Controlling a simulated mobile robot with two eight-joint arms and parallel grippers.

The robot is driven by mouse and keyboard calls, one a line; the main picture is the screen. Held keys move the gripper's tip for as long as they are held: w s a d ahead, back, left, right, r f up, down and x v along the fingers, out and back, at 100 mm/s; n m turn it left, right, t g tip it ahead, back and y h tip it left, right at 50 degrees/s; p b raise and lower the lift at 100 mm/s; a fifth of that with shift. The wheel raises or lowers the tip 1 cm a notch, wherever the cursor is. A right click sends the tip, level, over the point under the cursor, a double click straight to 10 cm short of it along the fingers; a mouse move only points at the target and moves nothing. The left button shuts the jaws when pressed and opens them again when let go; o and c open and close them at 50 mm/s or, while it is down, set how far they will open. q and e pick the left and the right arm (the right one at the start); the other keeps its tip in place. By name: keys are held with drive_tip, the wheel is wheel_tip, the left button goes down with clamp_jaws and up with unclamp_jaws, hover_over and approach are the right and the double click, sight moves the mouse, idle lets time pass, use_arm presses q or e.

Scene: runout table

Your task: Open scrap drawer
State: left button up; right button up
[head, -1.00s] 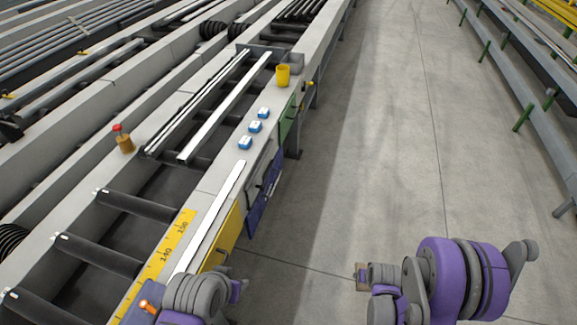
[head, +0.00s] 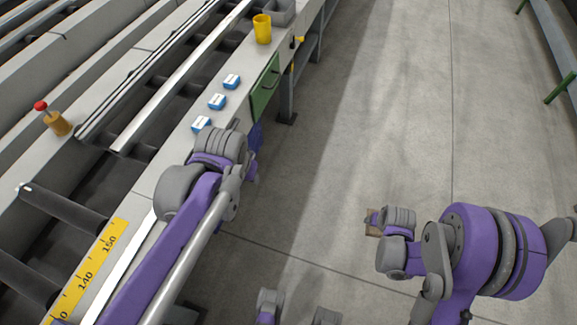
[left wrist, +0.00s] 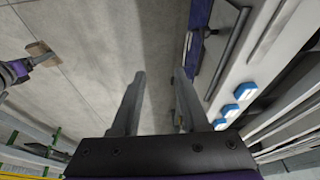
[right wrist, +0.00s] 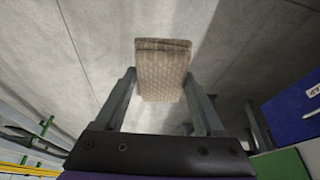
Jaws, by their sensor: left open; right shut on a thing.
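The scrap drawer is the blue-purple front (head: 256,136) low on the table's aisle side, mostly hidden by my left arm in the head view. In the right wrist view its blue face (right wrist: 296,104) carries a white label ending in "AP". The left wrist view shows a blue front (left wrist: 201,14) with a dark handle (left wrist: 209,32) beside it. My left gripper (left wrist: 160,74) is open and empty, just on the aisle side of that front, apart from the handle. My right gripper (right wrist: 160,76) is shut on a brown patterned pad (right wrist: 161,62), over the aisle.
A green drawer (head: 264,92) lies farther along the table side. The aisle floor (head: 400,110) is clear.

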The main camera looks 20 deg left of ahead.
use_arm(q)
drive_tip(key=w+a+f+g+b, duration=0.1)
drive_tip(key=w+a+f+b, duration=0.25)
drive_tip(key=w+f, duration=0.35)
drive_tip(key=w+a+f+g+y+b, duration=0.1)
drive_tip(key=w+a+f+b, duration=0.2)
drive_tip(key=w+f+b, duration=0.3)
drive_tip(key=w+a+f+g+b, duration=0.2)
drive_tip(key=w+a+f+b, duration=0.15)
drive_tip(key=w+f, duration=0.45)
drive_tip(key=shift+m, duration=0.3)
drive_tip(key=f+b, duration=0.1)
drive_tip(key=f, duration=0.2)
drive_tip(key=a+f+b, duration=0.1)
drive_tip(key=f, duration=0.3)
drive_tip(key=f+b, duration=0.1)
drive_tip(key=f, duration=0.3)
drive_tip(key=shift+w+a+f, duration=0.15)
drive_tip(key=shift+a, duration=0.25)
use_arm(e)
drive_tip(key=s+x, duration=0.1)
drive_tip(key=x, duration=1.1)
drive_tip(key=shift+s+f+g, duration=0.3)
use_arm(q)
drive_tip(key=shift+c, duration=0.2)
clamp_jaws()
